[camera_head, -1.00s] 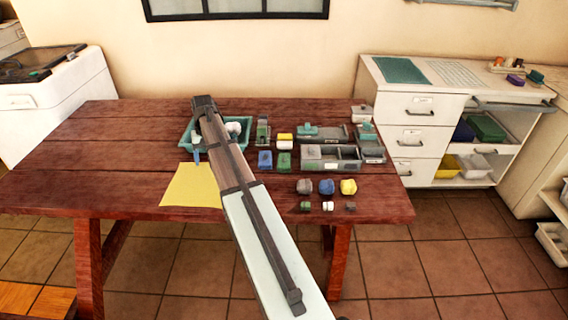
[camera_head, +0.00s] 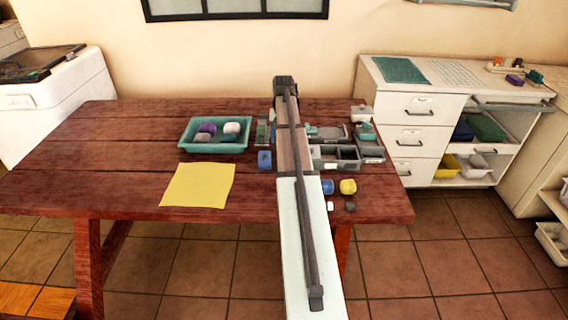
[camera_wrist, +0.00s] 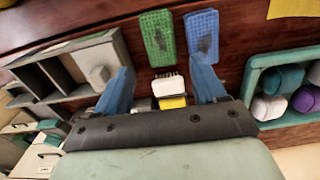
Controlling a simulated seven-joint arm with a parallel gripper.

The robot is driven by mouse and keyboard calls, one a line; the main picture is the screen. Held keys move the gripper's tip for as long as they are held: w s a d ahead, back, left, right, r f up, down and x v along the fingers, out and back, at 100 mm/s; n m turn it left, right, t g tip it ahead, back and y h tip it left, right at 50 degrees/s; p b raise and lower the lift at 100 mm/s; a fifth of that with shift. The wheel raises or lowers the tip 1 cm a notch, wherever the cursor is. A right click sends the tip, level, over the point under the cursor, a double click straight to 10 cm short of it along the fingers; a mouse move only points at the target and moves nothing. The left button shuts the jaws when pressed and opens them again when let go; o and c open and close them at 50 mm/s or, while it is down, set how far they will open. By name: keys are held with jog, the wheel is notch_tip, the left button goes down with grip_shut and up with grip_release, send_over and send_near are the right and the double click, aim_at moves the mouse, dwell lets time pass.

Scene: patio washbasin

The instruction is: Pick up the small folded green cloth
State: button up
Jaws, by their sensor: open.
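The small folded green cloth (camera_wrist: 158,38) lies flat on the table in the wrist view, a textured green rectangle with a dark patch. It is at the top middle, beyond my fingertips and apart from them. In the head view my arm hides it. A similar blue folded cloth (camera_wrist: 202,35) lies just right of it; it also shows in the head view (camera_head: 265,160). My gripper (camera_wrist: 163,72) is open, its two blue fingers spread, with nothing held. In the head view my arm covers the gripper.
A white-and-yellow item (camera_wrist: 169,91) shows between my fingers. A grey compartment box (camera_wrist: 55,72) is on the left in the wrist view. A teal tray (camera_head: 186,147) with several rolled cloths and a yellow sheet (camera_head: 198,185) lie to the left in the head view.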

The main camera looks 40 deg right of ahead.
jog(key=shift+d+f, duration=0.15)
jog(key=shift+f, duration=5.45)
jog(key=shift+c, duration=0.3)
jog(key=c, duration=0.8)
